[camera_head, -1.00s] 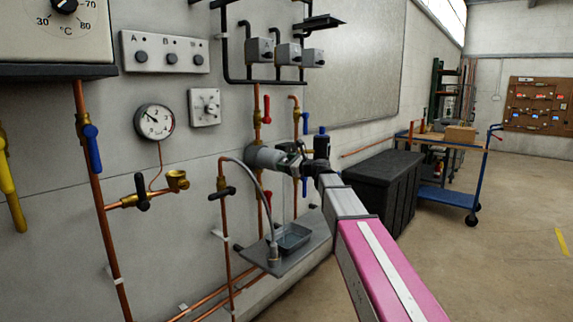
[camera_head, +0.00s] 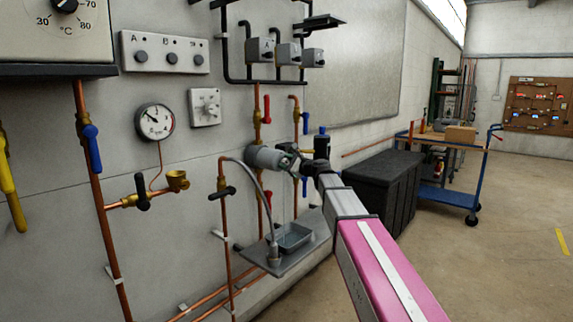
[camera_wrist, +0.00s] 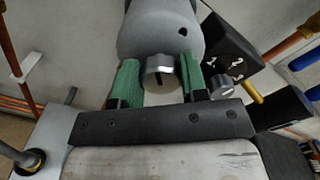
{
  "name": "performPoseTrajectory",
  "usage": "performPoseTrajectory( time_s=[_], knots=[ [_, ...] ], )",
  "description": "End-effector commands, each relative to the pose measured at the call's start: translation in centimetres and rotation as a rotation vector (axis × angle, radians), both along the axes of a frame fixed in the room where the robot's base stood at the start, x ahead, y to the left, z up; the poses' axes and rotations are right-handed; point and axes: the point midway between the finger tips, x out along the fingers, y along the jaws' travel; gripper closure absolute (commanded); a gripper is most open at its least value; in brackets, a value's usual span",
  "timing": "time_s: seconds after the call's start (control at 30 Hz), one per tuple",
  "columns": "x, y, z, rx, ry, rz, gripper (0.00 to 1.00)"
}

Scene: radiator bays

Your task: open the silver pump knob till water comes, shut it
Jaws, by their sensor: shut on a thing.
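The silver pump knob (camera_wrist: 160,72) sits on the front of the rounded grey pump body (camera_wrist: 160,30) in the wrist view. My gripper (camera_wrist: 160,76) has its two green pads on either side of the knob and is shut on it. In the head view the pump (camera_head: 264,157) sticks out from the wall, and my gripper (camera_head: 294,160) is at its right end. The knob is hidden there by my gripper. A small grey tray (camera_head: 305,230) stands below, with a bent grey hose (camera_head: 262,190) coming down beside it. I cannot make out running water.
A dark block with white marks (camera_wrist: 232,50) and a second small knob (camera_wrist: 222,86) are close right of my gripper. Copper pipes (camera_head: 92,180) with valves and a round gauge (camera_head: 154,121) are on the wall. A black chest (camera_head: 375,185) and blue trolley (camera_head: 450,195) stand right.

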Motion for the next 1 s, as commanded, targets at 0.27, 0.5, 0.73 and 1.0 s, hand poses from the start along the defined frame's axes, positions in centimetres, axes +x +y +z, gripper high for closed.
performPoseTrajectory(
  time_s=[0.27,0.5,0.73,1.0],
  knots=[
    [-0.13,0.04,-0.11,-0.162,-0.206,0.001,0.84],
    [-0.16,0.05,-0.20,-0.298,-0.381,0.001,0.84],
    [-0.19,0.06,-0.26,-0.408,-0.522,0.001,0.84],
    [-0.20,0.06,-0.32,-0.491,-0.627,0.001,0.84]
  ],
)
